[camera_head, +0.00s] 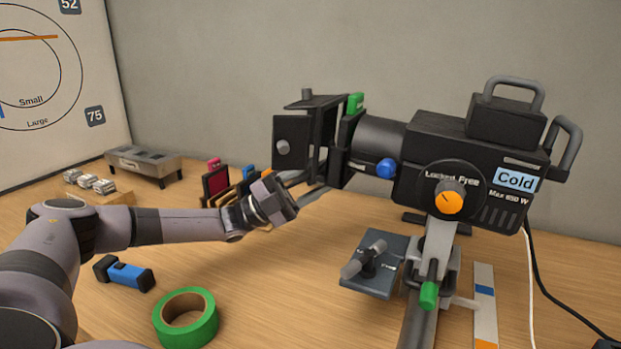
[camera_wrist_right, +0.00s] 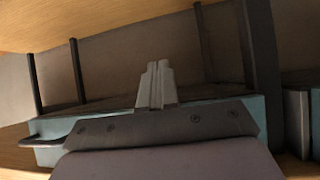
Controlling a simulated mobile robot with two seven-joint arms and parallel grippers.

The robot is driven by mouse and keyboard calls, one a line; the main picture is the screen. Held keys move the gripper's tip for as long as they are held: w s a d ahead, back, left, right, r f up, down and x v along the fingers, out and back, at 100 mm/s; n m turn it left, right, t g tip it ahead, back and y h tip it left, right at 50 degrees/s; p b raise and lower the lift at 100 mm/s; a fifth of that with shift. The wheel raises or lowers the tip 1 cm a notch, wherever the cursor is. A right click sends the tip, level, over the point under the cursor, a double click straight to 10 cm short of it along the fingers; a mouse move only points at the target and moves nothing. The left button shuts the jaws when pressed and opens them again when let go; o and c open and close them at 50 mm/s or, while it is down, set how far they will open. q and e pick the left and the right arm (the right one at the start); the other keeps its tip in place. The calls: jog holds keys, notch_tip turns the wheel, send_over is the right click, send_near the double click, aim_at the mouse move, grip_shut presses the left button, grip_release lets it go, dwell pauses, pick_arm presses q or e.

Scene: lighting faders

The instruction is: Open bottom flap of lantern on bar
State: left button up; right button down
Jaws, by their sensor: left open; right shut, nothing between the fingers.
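The black lantern (camera_head: 460,165) is mounted on a bar (camera_head: 417,325) at the right of the head view, with a "Cold" label on its side. Its flap frame faces left. The top flap (camera_head: 318,101) stands out and the near side flap (camera_head: 290,138) with its grey knob is visible. The bottom flap is hard to make out behind my left gripper's fingers. My left gripper (camera_head: 316,182) is open at the lower edge of the flap frame; I cannot tell whether it touches. My right gripper (camera_wrist_right: 155,82) is shut and empty in the right wrist view, away from the lantern.
A green tape roll (camera_head: 186,318) and a blue-black object (camera_head: 124,273) lie at the front left. Coloured frames in a rack (camera_head: 216,183) stand behind my left wrist. A grey plate with a handle (camera_head: 372,270) is beneath the lantern. Posts (camera_wrist_right: 77,70) surround my right gripper.

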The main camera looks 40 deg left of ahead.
aim_at(303, 174)
pick_arm(q)
jog(key=c, duration=0.8)
jog(key=shift+s+a+r+m+g+p, duration=0.1)
jog(key=shift+a+r+m+g+p, duration=0.1)
jog(key=shift+m+g+p, duration=0.3)
jog(key=shift+c, duration=0.3)
jog(key=shift+a+r+m+g+y+p, duration=0.15)
jog(key=shift+r+m+g+y+p, duration=0.2)
jog(key=shift+m+g+y+p, duration=0.35)
jog(key=g+y+p, duration=0.1)
jog(key=p, duration=0.1)
jog(key=r+m+g+y+p, duration=0.1)
jog(key=g+p, duration=0.1)
jog(key=shift+s+a+r, duration=0.15)
jog(key=shift+a, duration=0.15)
jog(key=shift+a+r+m+g+y+p, duration=0.15)
jog(key=shift+m+g+y+p, duration=0.3)
jog(key=shift+y+p, duration=0.25)
jog(key=shift+r+m+y, duration=0.1)
jog(key=shift+m+y, duration=0.15)
jog(key=shift+y, duration=0.25)
jog(key=shift+g+y, duration=0.3)
jog(key=shift+g, duration=0.15)
